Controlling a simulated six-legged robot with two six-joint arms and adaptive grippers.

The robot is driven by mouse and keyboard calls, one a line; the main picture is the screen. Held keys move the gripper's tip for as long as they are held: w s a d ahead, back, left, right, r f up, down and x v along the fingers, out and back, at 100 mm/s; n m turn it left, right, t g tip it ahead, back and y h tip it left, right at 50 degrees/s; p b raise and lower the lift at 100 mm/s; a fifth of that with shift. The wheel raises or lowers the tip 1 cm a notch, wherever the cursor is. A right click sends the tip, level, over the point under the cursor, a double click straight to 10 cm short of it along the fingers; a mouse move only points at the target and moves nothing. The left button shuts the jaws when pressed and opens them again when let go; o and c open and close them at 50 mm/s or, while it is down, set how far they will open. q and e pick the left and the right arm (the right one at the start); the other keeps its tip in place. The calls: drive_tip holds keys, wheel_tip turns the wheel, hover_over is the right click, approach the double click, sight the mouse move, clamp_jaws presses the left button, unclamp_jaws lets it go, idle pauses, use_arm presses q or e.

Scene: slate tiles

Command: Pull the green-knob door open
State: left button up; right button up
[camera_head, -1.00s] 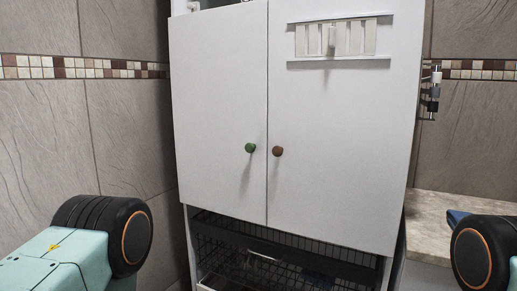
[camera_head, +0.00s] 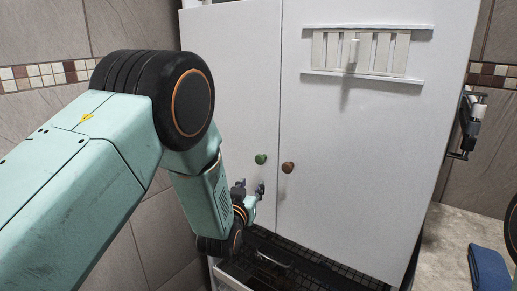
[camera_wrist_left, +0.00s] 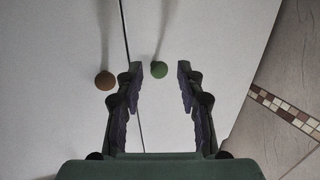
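The white cabinet has two doors. The green knob (camera_head: 260,159) sits on the left door (camera_head: 235,80) near the seam, and a brown knob (camera_head: 288,167) sits on the right door (camera_head: 350,150). Both doors look shut. My left gripper (camera_head: 250,190) is just below the green knob in the head view, apart from it. In the left wrist view my left gripper (camera_wrist_left: 156,82) is open and empty, with the green knob (camera_wrist_left: 159,69) between and beyond its fingertips. The brown knob (camera_wrist_left: 105,80) shows just outside the finger on the left. My right gripper is not in view.
A sliding panel with a white handle (camera_head: 354,54) is on the right door. A black wire basket (camera_head: 310,262) is under the doors. A dark fixture (camera_head: 469,122) is on the cabinet's right side. A blue cloth (camera_head: 488,268) lies on the stone ledge at right.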

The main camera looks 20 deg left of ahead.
sight(260, 162)
use_arm(q)
drive_tip(key=shift+t, duration=0.4)
drive_tip(key=w+r, duration=0.1)
drive_tip(key=w, duration=0.1)
drive_tip(key=w+r, duration=0.1)
drive_tip(key=w, duration=0.2)
drive_tip(key=w+r, duration=0.1)
drive_tip(key=w, duration=0.1)
drive_tip(key=shift+w+d+r, duration=0.1)
drive_tip(key=shift+w+r, duration=0.05)
drive_tip(key=shift+w, duration=0.15)
drive_tip(key=shift+w+a, duration=0.3)
drive_tip(key=shift+w, duration=0.25)
drive_tip(key=shift+d, duration=0.1)
drive_tip(key=shift+d, duration=0.1)
drive_tip(key=shift+c, duration=0.8)
drive_tip(key=c, duration=0.3)
clamp_jaws()
